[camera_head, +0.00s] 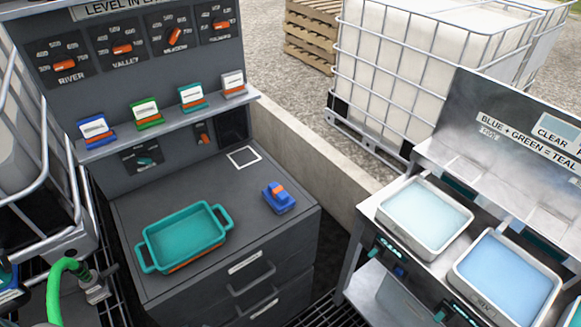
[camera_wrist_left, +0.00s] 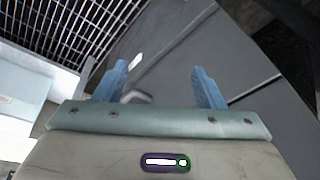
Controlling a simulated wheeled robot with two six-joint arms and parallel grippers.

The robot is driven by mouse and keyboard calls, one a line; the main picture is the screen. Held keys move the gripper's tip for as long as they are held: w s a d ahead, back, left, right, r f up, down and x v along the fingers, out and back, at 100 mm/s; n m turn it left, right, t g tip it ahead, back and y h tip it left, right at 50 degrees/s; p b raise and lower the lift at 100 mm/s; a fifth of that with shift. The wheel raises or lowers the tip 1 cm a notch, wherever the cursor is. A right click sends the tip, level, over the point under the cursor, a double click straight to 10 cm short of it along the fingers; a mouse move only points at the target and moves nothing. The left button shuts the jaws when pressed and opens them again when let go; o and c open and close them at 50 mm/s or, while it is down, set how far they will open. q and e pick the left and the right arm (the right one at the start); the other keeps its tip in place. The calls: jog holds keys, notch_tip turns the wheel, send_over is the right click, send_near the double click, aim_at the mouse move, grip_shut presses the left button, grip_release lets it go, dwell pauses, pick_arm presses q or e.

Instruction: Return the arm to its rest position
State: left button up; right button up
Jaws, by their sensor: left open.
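My left gripper (camera_wrist_left: 158,85) shows in the left wrist view. Its two blue fingers are wide apart with nothing between them. Beyond the fingers are the grey drawer cabinet (camera_wrist_left: 195,45) and a dark floor grating (camera_wrist_left: 75,25). The fingers appear clear of the cabinet, though the exact distance cannot be told. No arm or gripper can be made out for sure in the head view, and my right gripper shows in neither view.
A teal tote (camera_head: 183,238) and a blue object with an orange part (camera_head: 278,197) sit on the cabinet top (camera_head: 245,215). A bench at right holds trays of pale liquid (camera_head: 425,214) and blue liquid (camera_head: 508,277). A green hose (camera_head: 58,285) curves at lower left.

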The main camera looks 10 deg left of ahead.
pick_arm(q)
jog(key=s+f+b, duration=0.1)
jog(key=s+f, duration=0.2)
jog(key=f, duration=0.4)
jog(key=s+a+f+b, duration=0.1)
jog(key=s+f, duration=0.1)
jog(key=f, duration=0.4)
jog(key=s+f+b, duration=0.1)
jog(key=s+f, duration=0.2)
jog(key=f, duration=0.4)
jog(key=s+f+g+b, duration=0.1)
jog(key=s+f+b, duration=0.1)
jog(key=s+f, duration=0.9)
jog(key=shift+s+a, duration=0.4)
jog(key=shift+s, duration=0.3)
